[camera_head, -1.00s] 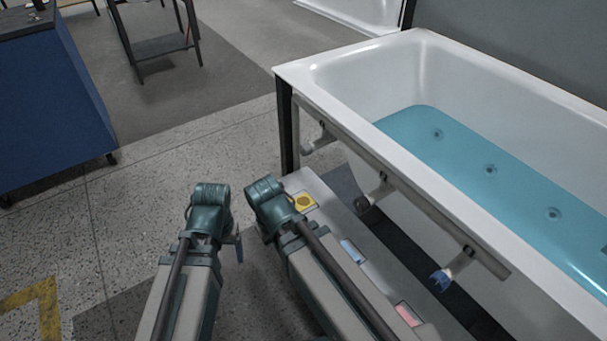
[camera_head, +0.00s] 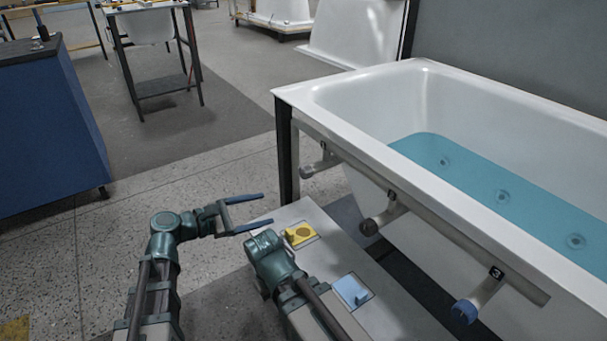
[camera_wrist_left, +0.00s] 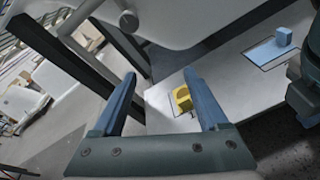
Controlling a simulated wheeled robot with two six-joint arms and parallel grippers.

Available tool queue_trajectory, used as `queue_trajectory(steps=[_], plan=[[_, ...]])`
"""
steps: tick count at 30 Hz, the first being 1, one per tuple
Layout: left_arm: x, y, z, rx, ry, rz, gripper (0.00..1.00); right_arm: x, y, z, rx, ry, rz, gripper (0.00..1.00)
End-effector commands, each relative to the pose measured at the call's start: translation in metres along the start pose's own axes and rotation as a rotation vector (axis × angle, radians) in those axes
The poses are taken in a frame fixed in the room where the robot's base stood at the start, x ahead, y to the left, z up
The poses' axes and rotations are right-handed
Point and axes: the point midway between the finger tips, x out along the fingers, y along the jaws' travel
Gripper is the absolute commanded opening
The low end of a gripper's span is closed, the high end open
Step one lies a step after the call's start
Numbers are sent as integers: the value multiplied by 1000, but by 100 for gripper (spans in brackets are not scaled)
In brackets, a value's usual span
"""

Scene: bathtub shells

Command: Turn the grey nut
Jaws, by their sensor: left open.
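The grey nut (camera_head: 307,171) sits on the end of a short pipe below the tub's rim, nearest the left corner post. It also shows near the top of the left wrist view (camera_wrist_left: 128,20). My left gripper (camera_head: 267,209) is open and empty, left of and lower in the picture than the grey nut, apart from it. Its two blue fingers (camera_wrist_left: 160,75) point towards the tub frame in the left wrist view. My right arm shows in the head view, but its fingers do not.
A brown nut (camera_head: 369,227) and a blue nut (camera_head: 464,311) sit on further pipes along the rail. The white bathtub (camera_head: 350,122) holds blue water. A low grey bench (camera_head: 385,300) carries a yellow piece (camera_head: 299,235) and a light-blue piece (camera_head: 351,290). A dark post (camera_head: 286,150) supports the tub corner.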

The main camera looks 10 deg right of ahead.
Motion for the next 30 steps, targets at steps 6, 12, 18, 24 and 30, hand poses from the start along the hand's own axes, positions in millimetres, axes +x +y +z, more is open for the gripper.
queue_trajectory(steps=[6,12,18,24,30], plan=[[0,31,30,-233,-164,93,76,0,0,0,0,0,0,0],[0,36,35,-270,-191,104,76,0,0,0,0,0,0,0],[18,38,38,-267,-191,100,76,0,0,0,0,0,0,0],[58,43,45,-266,-190,99,76,0,0,0,0,0,0,0],[96,48,51,-266,-190,99,76,0,0,0,0,0,0,0]])
